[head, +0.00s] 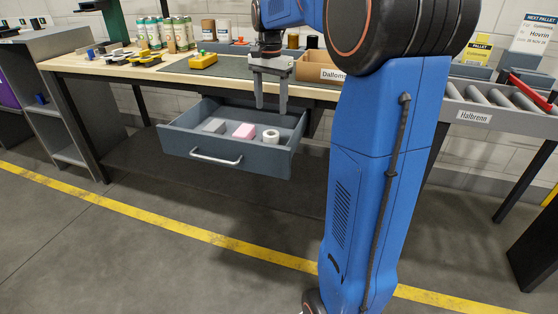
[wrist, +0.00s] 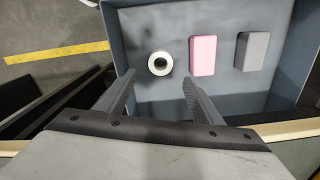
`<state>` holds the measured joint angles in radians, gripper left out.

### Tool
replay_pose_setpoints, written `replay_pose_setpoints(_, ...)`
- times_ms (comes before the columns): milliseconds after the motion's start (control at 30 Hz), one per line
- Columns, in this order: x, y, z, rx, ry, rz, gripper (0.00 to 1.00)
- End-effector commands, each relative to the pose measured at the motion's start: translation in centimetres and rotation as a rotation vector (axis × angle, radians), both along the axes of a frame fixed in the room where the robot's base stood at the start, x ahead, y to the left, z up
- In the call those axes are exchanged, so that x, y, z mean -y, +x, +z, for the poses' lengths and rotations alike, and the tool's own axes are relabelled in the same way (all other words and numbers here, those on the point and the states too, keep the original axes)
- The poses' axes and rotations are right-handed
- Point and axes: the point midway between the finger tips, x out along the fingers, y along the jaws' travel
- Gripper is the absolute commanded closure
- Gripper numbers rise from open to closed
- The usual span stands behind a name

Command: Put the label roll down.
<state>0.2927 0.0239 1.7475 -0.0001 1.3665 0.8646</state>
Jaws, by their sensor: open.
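The white label roll (head: 271,136) lies in the open drawer (head: 170,143), at its right end. It also shows in the wrist view (wrist: 160,63), seen from above with its dark core hole facing up. My gripper (head: 271,106) is open and empty above the drawer. In the wrist view my gripper's fingers (wrist: 158,82) point toward the roll, with the roll just beyond the tips and apart from them.
A pink block (head: 244,131) and a grey block (head: 214,126) lie left of the roll in the drawer. The workbench (head: 100,69) above holds several cans, a yellow device (head: 203,61) and a cardboard box (head: 312,69). A roller conveyor (head: 490,95) stands at the right.

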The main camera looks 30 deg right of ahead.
Motion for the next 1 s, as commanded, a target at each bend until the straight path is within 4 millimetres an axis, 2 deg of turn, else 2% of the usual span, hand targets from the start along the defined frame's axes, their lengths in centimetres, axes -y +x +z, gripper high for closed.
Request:
replay_pose_setpoints(167, -2.5, -3.0, 0.5, 0.038, -0.013, 0.105, 0.39)
replay_pose_setpoints(467, -7.9, -11.0, -0.1, 0.135, -0.056, 0.401, 0.39)
replay_pose_setpoints(767, -11.9, -18.8, -2.6, 0.224, -0.113, 0.685, 0.39)
replay_pose_setpoints(1000, -14.2, -24.9, -6.0, 0.295, -0.171, 0.913, 0.39)
